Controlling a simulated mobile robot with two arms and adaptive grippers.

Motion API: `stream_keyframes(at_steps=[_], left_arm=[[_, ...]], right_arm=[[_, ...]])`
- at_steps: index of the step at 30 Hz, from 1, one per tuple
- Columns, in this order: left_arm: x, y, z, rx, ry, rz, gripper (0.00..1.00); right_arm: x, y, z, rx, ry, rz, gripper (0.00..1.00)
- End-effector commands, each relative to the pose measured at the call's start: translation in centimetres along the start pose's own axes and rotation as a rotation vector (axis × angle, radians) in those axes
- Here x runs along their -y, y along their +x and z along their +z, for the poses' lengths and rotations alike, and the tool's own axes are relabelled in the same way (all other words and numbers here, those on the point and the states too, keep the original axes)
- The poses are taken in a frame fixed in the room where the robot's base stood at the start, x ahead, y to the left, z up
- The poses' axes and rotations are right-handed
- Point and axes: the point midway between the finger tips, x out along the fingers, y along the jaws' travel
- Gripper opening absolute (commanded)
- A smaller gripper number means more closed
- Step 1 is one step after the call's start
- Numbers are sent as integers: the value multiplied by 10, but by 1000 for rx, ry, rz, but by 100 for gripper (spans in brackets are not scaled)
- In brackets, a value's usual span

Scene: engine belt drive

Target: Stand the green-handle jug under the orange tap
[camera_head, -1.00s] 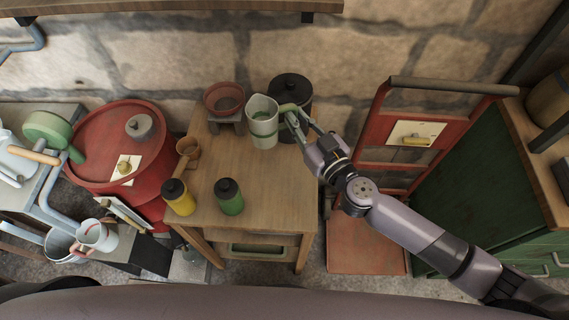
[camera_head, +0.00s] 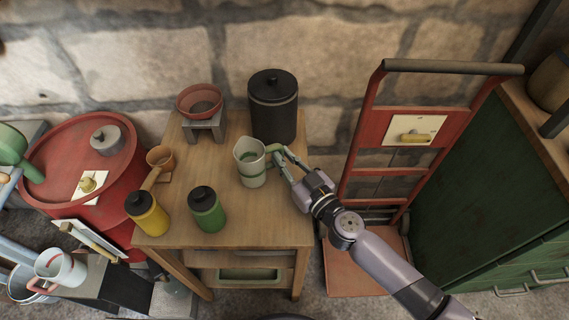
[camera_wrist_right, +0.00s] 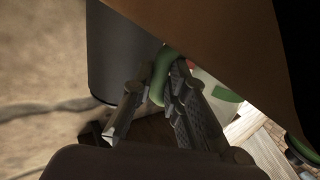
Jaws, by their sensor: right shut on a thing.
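The green-handle jug (camera_head: 250,170) is pale with green bands and stands upright over the wooden table. I cannot tell whether its base touches the tabletop. My right gripper (camera_head: 279,158) is shut on its green handle from the right. In the right wrist view the handle (camera_wrist_right: 160,76) lies between the fingers (camera_wrist_right: 158,100), and most of the jug body is hidden. I cannot clearly make out an orange tap in the head view. My left gripper is not in view.
A red drum (camera_head: 62,150) stands left; a red hand truck (camera_head: 362,140) stands right.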

Motion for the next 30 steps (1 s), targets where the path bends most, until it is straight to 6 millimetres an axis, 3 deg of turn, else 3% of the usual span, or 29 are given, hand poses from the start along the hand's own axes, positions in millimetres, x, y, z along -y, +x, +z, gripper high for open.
stream_keyframes(at_steps=[12,13,21,30], left_arm=[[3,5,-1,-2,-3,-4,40],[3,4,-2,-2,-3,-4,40],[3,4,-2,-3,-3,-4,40],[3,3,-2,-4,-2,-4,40]], right_arm=[[0,0,6,-2,0,0,0],[0,0,4,-1,-1,0,16],[0,0,4,-1,-1,0,34],[0,0,3,-1,-1,0,34]])
